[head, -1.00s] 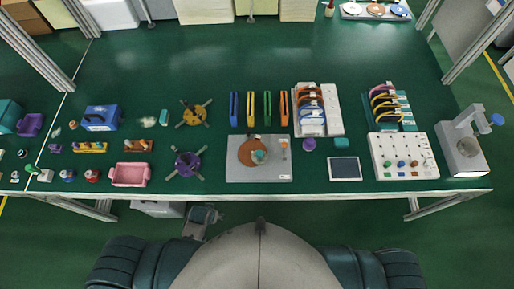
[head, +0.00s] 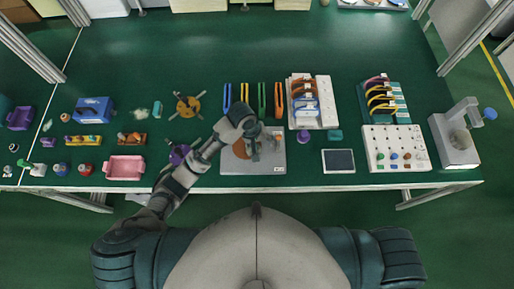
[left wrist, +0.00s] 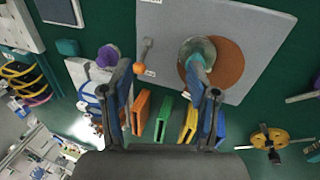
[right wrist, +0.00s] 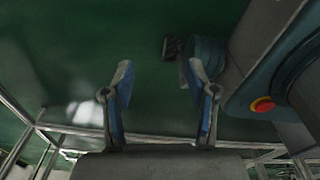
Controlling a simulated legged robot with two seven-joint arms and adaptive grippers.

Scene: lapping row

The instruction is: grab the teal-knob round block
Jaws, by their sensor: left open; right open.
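The teal-knob round block (left wrist: 204,47) is a grey-green disc on a brown round pad (left wrist: 228,62) on the grey plate (left wrist: 262,40). In the left wrist view it lies by the tip of the right-hand finger, which partly overlaps it. I cannot tell whether they touch. In the head view my left gripper (head: 253,150) is over the plate and hides most of the block. My left gripper is open in the left wrist view (left wrist: 160,66), with nothing between its fingers. My right gripper (right wrist: 159,70) is open and empty, away from the table.
An orange-knobbed rod (left wrist: 143,58) lies on the plate beside the block. Several coloured upright holders (head: 262,98) stand behind the plate. A purple-knobbed spider piece (head: 178,153) is left of it, partly behind my arm. A tablet (head: 338,161) lies to the right.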

